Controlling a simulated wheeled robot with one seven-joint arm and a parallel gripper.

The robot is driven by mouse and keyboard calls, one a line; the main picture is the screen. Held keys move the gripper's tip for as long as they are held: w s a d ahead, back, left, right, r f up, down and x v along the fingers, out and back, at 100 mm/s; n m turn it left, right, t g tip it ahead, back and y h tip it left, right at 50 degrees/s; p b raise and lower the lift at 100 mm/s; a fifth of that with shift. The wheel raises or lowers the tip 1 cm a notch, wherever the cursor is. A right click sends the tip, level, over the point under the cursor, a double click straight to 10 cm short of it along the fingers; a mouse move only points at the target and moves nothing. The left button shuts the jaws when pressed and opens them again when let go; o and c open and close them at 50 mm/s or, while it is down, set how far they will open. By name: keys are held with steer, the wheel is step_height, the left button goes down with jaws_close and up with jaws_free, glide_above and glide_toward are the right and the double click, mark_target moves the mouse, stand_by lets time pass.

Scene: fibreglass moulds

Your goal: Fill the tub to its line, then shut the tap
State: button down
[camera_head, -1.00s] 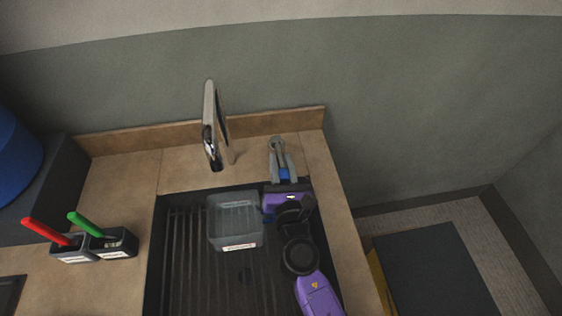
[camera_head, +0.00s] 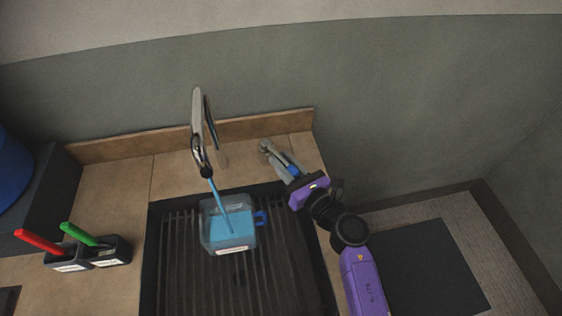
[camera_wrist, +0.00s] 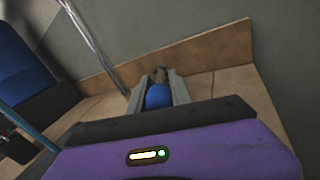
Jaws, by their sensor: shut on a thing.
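The clear tub (camera_head: 210,243) stands on the ribbed sink floor under the tap spout (camera_head: 197,125). A blue stream (camera_head: 219,193) runs from the spout into the tub, and blue water (camera_head: 231,226) covers its inside. The tub has a blue side handle (camera_head: 262,217) and a pale front label; I cannot make out its fill line. My gripper (camera_head: 280,163) is right of the spout, shut on the blue tap lever (camera_wrist: 158,96), whose grey post (camera_wrist: 160,74) shows beyond. The fingers hide part of the lever.
Two dark holders (camera_head: 108,252) with a red pen (camera_head: 40,241) and a green pen (camera_head: 78,233) stand left of the sink. A wooden backsplash (camera_head: 255,126) and wall are close behind. A blue drum (camera_head: 12,182) is at far left.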

mark_target(297, 177)
steer(key=shift+d, duration=0.15)
steer(key=c, duration=1.2)
jaws_free()
steer(key=v, duration=0.7)
steer(key=shift+s+d+b, duration=0.2)
steer(key=shift+s+b, duration=0.05)
steer(key=shift+b, duration=0.05)
